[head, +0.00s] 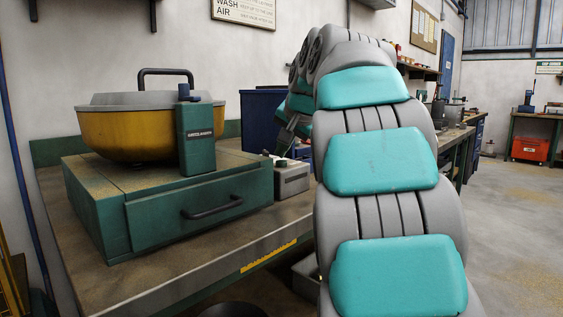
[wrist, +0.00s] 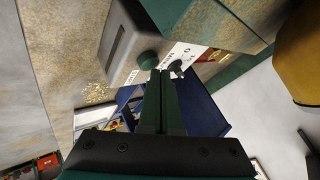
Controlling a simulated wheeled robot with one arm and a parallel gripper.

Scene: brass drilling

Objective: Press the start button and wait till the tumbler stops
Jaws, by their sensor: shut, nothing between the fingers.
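The tumbler's yellow bowl (head: 150,130) has a grey lid with a black handle and sits on a green base (head: 165,215) on the bench. A small grey control box (head: 291,181) stands to the right of that base. In the wrist view the box (wrist: 122,42) shows a round green button (wrist: 148,59) and a black knob (wrist: 176,66) on a white label. My gripper (wrist: 160,74) is shut and empty, its fingertips close to the green button and the knob. I cannot tell whether they touch the box. In the head view my gripper (head: 277,153) is small, above the box.
The dusty bench top (head: 80,255) has free room along its front edge. A blue bin (head: 262,115) stands behind the box and shows below it in the wrist view (wrist: 205,112). A further bench with tools runs back on the right.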

